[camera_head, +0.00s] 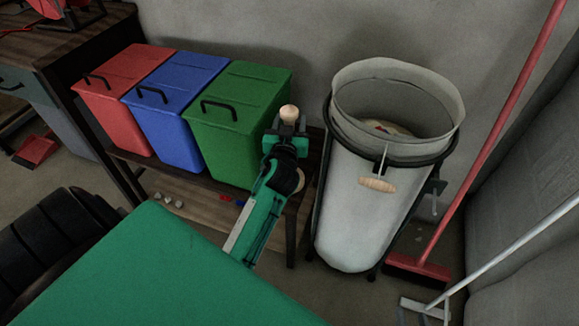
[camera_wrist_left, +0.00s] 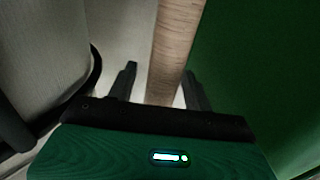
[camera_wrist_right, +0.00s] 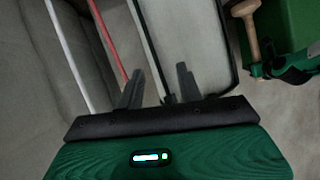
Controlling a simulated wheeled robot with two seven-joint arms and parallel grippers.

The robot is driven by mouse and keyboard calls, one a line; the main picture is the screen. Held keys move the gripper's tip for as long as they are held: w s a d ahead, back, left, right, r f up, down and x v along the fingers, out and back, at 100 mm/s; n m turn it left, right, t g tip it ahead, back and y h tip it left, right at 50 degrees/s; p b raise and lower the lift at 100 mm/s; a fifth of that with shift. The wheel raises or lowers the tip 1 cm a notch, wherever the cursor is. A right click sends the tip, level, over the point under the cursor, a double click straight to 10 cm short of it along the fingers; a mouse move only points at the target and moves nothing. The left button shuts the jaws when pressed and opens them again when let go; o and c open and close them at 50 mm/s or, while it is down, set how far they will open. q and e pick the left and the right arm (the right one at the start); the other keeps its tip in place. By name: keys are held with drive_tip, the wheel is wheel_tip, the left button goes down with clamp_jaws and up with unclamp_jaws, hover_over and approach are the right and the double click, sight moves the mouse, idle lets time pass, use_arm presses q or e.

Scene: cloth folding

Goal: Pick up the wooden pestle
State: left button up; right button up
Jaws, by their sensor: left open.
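The wooden pestle's pale rounded top (camera_head: 289,113) shows in the head view just right of the green bin, at the end of my left arm. In the left wrist view its brown shaft (camera_wrist_left: 173,45) runs between the two fingers of my left gripper (camera_wrist_left: 161,72), which is open around it. I cannot tell whether a finger touches it. The gripper and arm hide the lower shaft in the head view. The right wrist view also shows the pestle (camera_wrist_right: 245,9) at top right, beside my left arm. My right gripper (camera_wrist_right: 160,70) is open and empty, apart from the pestle.
Red (camera_head: 120,105), blue (camera_head: 168,115) and green (camera_head: 235,140) bins stand on a low wooden shelf (camera_head: 190,205). A tall white bin (camera_head: 355,225) in a black frame stands close on the right. Red (camera_head: 490,130) and white (camera_head: 510,245) long handles lean farther right.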

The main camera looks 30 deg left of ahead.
use_arm(q)
drive_tip(key=shift+c, duration=0.2)
drive_tip(key=c, duration=1)
drive_tip(key=shift+r, duration=0.15)
